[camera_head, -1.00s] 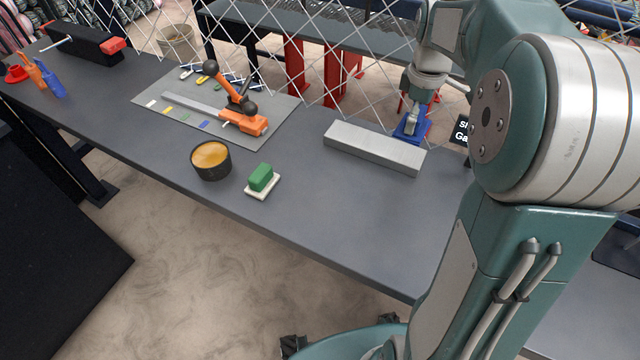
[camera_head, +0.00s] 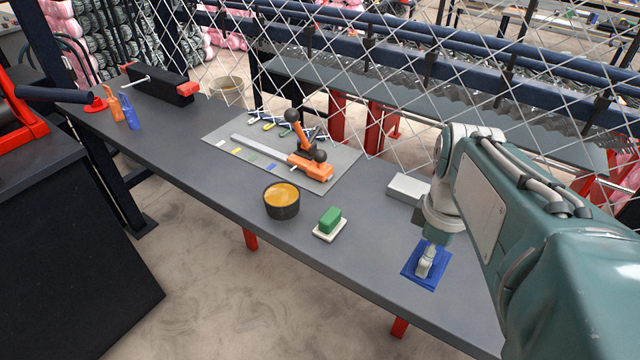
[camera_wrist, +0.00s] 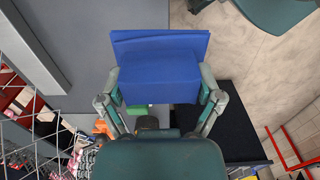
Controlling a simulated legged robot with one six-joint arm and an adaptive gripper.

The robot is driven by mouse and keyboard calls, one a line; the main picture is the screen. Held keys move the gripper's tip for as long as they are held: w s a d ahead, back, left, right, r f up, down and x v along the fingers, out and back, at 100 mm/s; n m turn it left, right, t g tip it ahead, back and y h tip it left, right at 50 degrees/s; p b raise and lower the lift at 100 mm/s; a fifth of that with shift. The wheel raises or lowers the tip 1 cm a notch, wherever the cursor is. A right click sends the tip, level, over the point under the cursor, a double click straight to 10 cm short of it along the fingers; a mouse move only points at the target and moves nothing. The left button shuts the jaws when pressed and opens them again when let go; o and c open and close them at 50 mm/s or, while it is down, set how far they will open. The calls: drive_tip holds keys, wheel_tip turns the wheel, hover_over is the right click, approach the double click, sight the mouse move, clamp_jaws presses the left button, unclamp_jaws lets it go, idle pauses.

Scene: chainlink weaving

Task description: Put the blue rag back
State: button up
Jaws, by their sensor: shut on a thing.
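The blue rag (camera_head: 411,270) is a folded, flat blue block at the right part of the grey workbench in the head view. My gripper (camera_head: 428,264) points down and is shut on it. In the wrist view the blue rag (camera_wrist: 160,75) sits between the two fingers of my gripper (camera_wrist: 160,88), which press on its left and right sides. The rag looks to be over the bench near its front edge; whether it touches the top I cannot tell.
A light grey block (camera_head: 407,188) lies behind my gripper. A green block on a white base (camera_head: 330,224) and a black tin with amber contents (camera_head: 282,201) stand to the left. A grey mat (camera_head: 219,139) holds an orange tool. Chain-link mesh rises along the bench's back edge.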

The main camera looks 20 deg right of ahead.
drive_tip(key=shift+d, duration=0.2)
drive_tip(key=shift+w+f, duration=0.2)
drive_tip(key=shift+w, duration=0.15)
drive_tip(key=w+a+f, duration=0.1)
drive_tip(key=w+f, duration=0.3)
drive_tip(key=w, duration=0.4)
hover_over(372, 249)
drive_tip(key=s, duration=0.1)
wheel_tip(372, 249, down, 4)
drive_tip(key=shift+f, duration=0.25)
drive_tip(key=f, duration=0.1)
drive_tip(key=w+f, duration=0.1)
drive_tip(key=f, duration=0.1)
drive_tip(key=shift+f, duration=0.4)
drive_tip(key=shift+f, duration=0.3)
drive_tip(key=o, duration=0.8)
drive_tip(key=shift+o, duration=0.2)
